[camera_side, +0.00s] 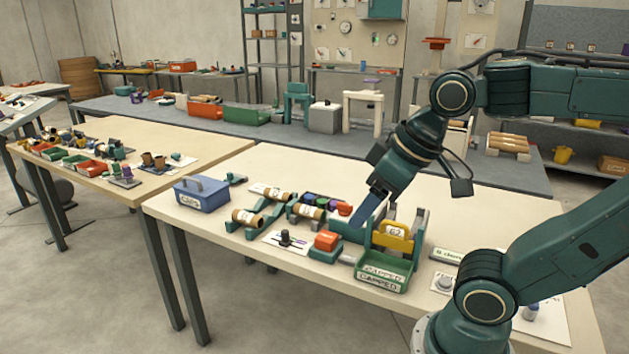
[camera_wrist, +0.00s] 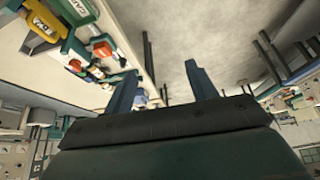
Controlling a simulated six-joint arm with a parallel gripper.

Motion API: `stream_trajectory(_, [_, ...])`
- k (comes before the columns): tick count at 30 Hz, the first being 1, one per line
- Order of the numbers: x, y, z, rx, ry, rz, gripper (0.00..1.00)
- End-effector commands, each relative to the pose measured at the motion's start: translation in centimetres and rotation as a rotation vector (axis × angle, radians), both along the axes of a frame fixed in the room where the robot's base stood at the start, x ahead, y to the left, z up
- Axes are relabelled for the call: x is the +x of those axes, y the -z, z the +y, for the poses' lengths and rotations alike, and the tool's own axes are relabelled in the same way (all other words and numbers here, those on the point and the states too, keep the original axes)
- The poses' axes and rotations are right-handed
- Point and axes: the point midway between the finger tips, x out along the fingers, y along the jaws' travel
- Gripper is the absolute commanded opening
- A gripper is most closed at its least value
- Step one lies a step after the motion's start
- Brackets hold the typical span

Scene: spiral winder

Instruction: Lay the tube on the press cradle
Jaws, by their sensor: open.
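Brown tubes with pale labels lie near the left end of the front table: one in front (camera_side: 247,217), one behind (camera_side: 270,190), and one to the right (camera_side: 307,211). They rest on or beside green stands; I cannot tell which is the task's tube. A green fixture with uprights (camera_side: 420,222) stands right of centre and holds a yellow piece (camera_side: 394,238) with a white label; it may be the press cradle. My gripper (camera_side: 362,222) points down just left of it. In the wrist view its two blue fingers (camera_wrist: 162,82) stand apart with nothing between them.
A green bin marked CAPPED (camera_side: 383,275) stands at the table's front edge. An orange block (camera_side: 327,240) and a small black-knobbed device (camera_side: 286,240) are left of it. A blue box (camera_side: 201,191) sits at the left end. Small coloured rings (camera_side: 322,202) stand behind.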

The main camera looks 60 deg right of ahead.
Motion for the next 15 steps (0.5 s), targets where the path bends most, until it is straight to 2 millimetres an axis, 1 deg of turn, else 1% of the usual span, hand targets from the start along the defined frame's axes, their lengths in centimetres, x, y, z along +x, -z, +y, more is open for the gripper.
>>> stream_trajectory(1, [-0.51,0.32,0.02,-0.002,-0.001,-0.005,0.57])
stream_trajectory(5, [-1.10,0.75,-0.03,-0.005,0.001,-0.009,0.57])
stream_trajectory(7, [-1.17,0.83,-0.04,-0.005,0.001,-0.008,0.57])
stream_trajectory(8, [-1.18,0.83,-0.04,-0.006,0.001,-0.008,0.61])
stream_trajectory(9, [-1.16,0.82,-0.04,-0.006,0.001,-0.008,0.61])
stream_trajectory(15, [-1.13,0.79,-0.04,-0.006,0.002,-0.008,0.61])
